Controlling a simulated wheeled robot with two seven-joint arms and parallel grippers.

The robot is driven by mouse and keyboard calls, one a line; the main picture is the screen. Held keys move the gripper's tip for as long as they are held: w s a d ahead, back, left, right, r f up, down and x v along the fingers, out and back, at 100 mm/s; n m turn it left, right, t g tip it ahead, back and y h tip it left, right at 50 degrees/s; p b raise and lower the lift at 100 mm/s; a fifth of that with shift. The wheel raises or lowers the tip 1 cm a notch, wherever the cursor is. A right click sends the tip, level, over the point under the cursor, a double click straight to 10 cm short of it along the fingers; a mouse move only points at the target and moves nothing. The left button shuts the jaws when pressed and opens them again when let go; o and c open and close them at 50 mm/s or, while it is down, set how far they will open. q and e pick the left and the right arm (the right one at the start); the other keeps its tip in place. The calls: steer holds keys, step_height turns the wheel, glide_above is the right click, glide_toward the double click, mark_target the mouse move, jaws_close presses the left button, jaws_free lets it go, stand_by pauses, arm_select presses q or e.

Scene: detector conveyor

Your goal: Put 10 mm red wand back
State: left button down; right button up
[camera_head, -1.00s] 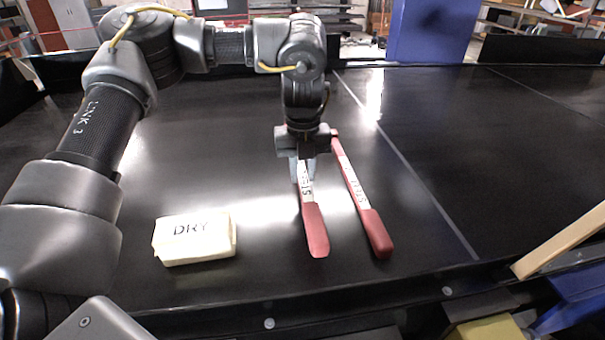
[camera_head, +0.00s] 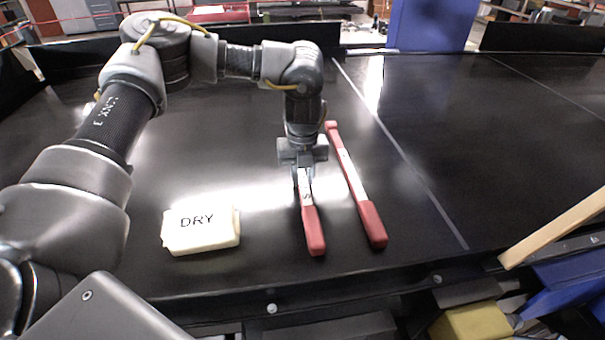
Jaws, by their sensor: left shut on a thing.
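Two red wands with white labels lie side by side on the black conveyor belt (camera_head: 220,130) in the head view. The left wand (camera_head: 313,232) is under my left gripper (camera_head: 304,184), which points down and is shut on its labelled shaft. The wand's far end is hidden behind the gripper. The right wand (camera_head: 371,222) lies just to the right, apart from the gripper, its full length visible. I cannot read the sizes on the labels, so I cannot tell which one is 10 mm. My right gripper is not in view.
A cream block marked DRY (camera_head: 201,232) sits on the belt left of the wands. A wooden bar (camera_head: 555,228) juts in at the right edge, above a yellow object (camera_head: 470,322). The belt's right side is clear.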

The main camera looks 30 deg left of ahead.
mark_target(303, 180)
arm_select(q)
steer(key=c, duration=1.2)
jaws_free()
steer(key=shift+f, duration=0.1)
step_height(303, 180, up, 5)
steer(key=b, duration=0.3)
steer(key=shift+w+f, duration=0.1)
step_height(303, 180, up, 8)
steer(key=b, duration=0.1)
steer(key=shift+f, duration=0.2)
steer(key=shift+f, duration=0.1)
